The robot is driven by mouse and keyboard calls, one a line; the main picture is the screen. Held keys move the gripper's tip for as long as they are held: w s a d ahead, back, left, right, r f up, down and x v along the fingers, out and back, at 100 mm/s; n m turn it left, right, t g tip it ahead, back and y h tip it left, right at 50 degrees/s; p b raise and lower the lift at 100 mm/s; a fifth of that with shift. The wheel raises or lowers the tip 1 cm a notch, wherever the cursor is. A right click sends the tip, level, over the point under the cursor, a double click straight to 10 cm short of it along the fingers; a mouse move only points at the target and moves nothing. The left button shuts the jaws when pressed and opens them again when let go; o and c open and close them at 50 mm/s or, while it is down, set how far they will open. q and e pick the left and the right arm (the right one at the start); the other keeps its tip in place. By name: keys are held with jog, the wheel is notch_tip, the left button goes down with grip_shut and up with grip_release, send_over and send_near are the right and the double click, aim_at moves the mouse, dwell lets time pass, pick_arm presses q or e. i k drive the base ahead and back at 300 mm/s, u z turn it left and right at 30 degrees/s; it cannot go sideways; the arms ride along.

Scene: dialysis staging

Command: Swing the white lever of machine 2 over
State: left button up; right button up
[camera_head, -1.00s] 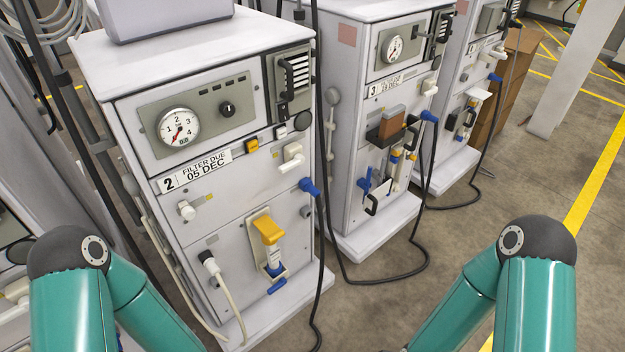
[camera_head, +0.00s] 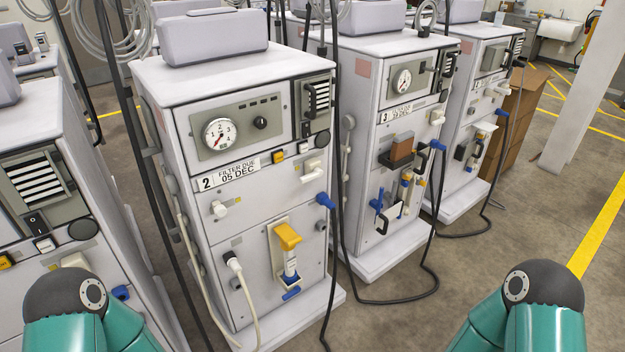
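Machine 2 (camera_head: 262,222) stands left of centre, a white cabinet with a label reading "2 FILTER DUE 05 DEC". Its white lever (camera_head: 312,173) is on the upper right of the front panel, below the black vent grille and above a blue connector. The lever's handle lies roughly level, its free end toward the left. Both my teal arms show only at the bottom corners. Neither gripper is in view, and nothing of mine touches the lever.
A black hose (camera_head: 334,255) hangs along machine 2's right edge. Below the lever are a yellow-handled unit (camera_head: 287,237) and a pale cable (camera_head: 245,290). Machine 3 (camera_head: 366,110) stands to the right, another machine at left.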

aim_at(318, 172)
jog(key=u, duration=0.05)
jog(key=i, duration=0.9)
jog(key=z, duration=0.1)
